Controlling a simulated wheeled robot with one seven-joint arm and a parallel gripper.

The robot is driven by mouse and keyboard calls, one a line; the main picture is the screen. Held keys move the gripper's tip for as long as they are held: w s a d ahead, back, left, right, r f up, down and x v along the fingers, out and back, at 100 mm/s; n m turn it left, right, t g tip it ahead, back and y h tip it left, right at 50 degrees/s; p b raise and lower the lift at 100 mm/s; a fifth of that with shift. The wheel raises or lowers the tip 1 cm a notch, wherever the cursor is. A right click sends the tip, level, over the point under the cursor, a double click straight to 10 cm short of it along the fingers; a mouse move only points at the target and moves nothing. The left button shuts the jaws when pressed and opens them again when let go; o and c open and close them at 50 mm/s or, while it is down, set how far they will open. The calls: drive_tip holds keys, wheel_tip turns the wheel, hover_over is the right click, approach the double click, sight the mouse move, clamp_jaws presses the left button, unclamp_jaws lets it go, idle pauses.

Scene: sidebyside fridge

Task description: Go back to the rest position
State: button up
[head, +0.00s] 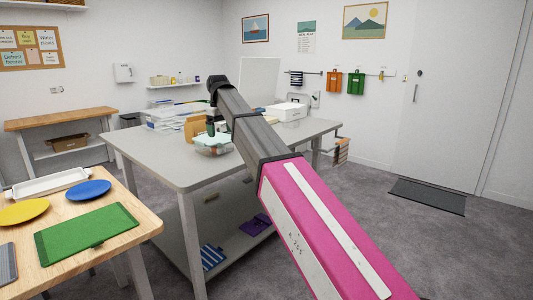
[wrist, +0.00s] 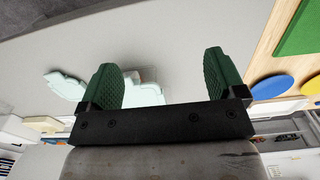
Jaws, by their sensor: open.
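My gripper (head: 212,128) shows small in the head view, at the end of my arm over the grey table. In the wrist view its two green fingers stand wide apart with nothing held between them (wrist: 161,60). A pale green, clear-looking container (head: 213,146) sits on the grey table, just below the gripper in the head view. In the wrist view, pale green pieces (wrist: 143,95) show behind the left finger and the gripper body. My arm hides part of the table behind it.
The grey table (head: 150,160) also holds papers (head: 163,117) and a white box (head: 290,111). A wooden table (head: 120,238) at lower left bears a green board (head: 88,233), a blue plate (head: 88,190), a yellow plate (head: 22,212) and a white tray (head: 48,183).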

drive_tip(key=s+d+f+m, duration=0.2)
drive_tip(key=d+f, duration=0.8)
drive_tip(key=f, duration=0.4)
drive_tip(key=s+d+f+m, duration=0.2)
drive_tip(key=s+d+f, duration=0.1)
drive_tip(key=d+f, duration=0.85)
drive_tip(key=s+d+f+m, duration=0.2)
drive_tip(key=s+d+f, duration=0.6)
drive_tip(key=f, duration=0.2)
drive_tip(key=s+d+f+m, duration=0.3)
drive_tip(key=s+d+f, duration=0.4)
drive_tip(key=s+f, duration=0.2)
wheel_tip(320, 180, down, 2)
drive_tip(key=shift+d+f+m, duration=0.1)
drive_tip(key=shift+d+m, duration=0.2)
drive_tip(key=shift+d, duration=0.05)
